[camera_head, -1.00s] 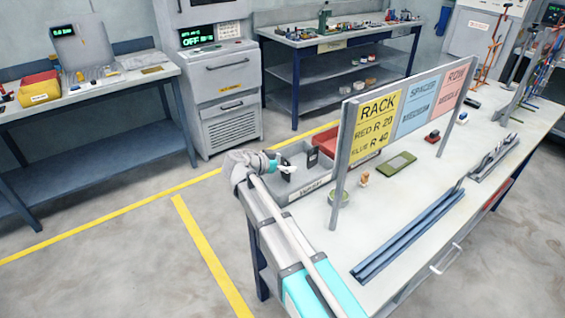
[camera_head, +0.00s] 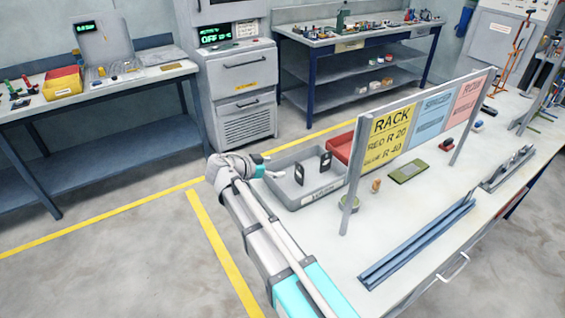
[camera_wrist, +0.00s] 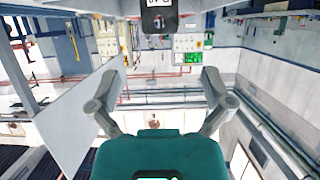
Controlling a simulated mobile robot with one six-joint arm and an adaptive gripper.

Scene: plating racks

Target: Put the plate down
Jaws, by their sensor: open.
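Two small dark plates, each with a hole, stand upright in a grey tray (camera_head: 318,194) on the bench. The nearer plate (camera_head: 299,175) is on the tray's left side; the other plate (camera_head: 325,161) is farther right. My gripper (camera_head: 274,173) is at the tray's left edge, beside the nearer plate and apart from it. In the wrist view my gripper (camera_wrist: 159,82) has its two fingers spread with nothing between them. A dark plate (camera_wrist: 160,20) shows beyond the fingers at the top edge, partly cut off.
A red bin (camera_head: 341,147) sits behind the tray. A sign board (camera_head: 392,130) on posts stands right of the tray. The floor left of my arm is clear.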

